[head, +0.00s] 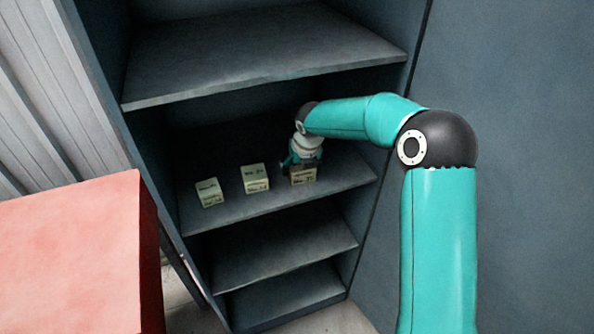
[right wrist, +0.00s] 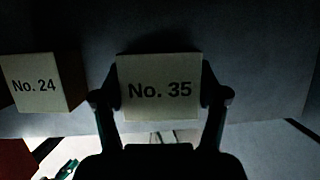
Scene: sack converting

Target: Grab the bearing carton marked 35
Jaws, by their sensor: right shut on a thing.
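The bearing carton marked 35 (right wrist: 158,75) sits between the two fingers of my right gripper (right wrist: 160,100) in the right wrist view, its "No. 35" label facing the camera. In the head view the same carton (head: 302,178) is at the right end of a row on a cabinet shelf. My right gripper (head: 302,165) reaches down over it from above and is shut on it, covering its upper part. I cannot tell whether the carton still touches the shelf. My left gripper is not in view.
A carton marked 24 (right wrist: 36,84) stands left of the held one; it also shows in the head view (head: 255,178). Another carton (head: 209,192) stands farther left. The cabinet shelf (head: 230,211) has side walls and a shelf above (head: 250,75). A red block (head: 70,260) is at lower left.

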